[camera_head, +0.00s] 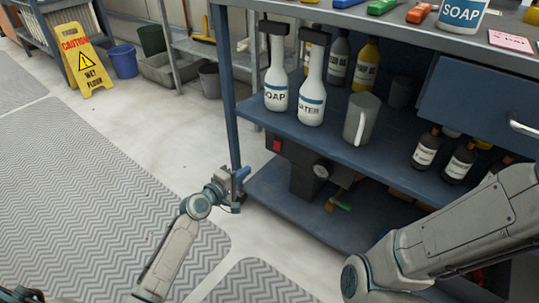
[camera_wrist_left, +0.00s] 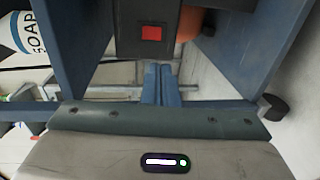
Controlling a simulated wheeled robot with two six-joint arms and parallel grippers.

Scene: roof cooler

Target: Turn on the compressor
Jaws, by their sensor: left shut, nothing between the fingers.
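The compressor (camera_head: 305,167) is a dark box with a round gauge, under the middle shelf of the blue workbench. A red switch (camera_head: 277,145) is on its left end. In the left wrist view the compressor's dark housing (camera_wrist_left: 127,30) is at the top, with the square red switch (camera_wrist_left: 152,33) on it. My left gripper (camera_head: 241,176) is just left of and below the switch, beside the bench leg. Its blue fingers (camera_wrist_left: 161,72) are together and empty, apart from the switch in the picture. My right arm enters at the lower right; its gripper is not visible.
The blue bench leg (camera_head: 226,100) stands close to my left gripper. Soap and water bottles (camera_head: 277,85) and a grey jug (camera_head: 361,120) are on the middle shelf. The lower shelf (camera_head: 330,222) lies below. A yellow wet-floor sign (camera_head: 82,60) stands far left. The floor between is clear.

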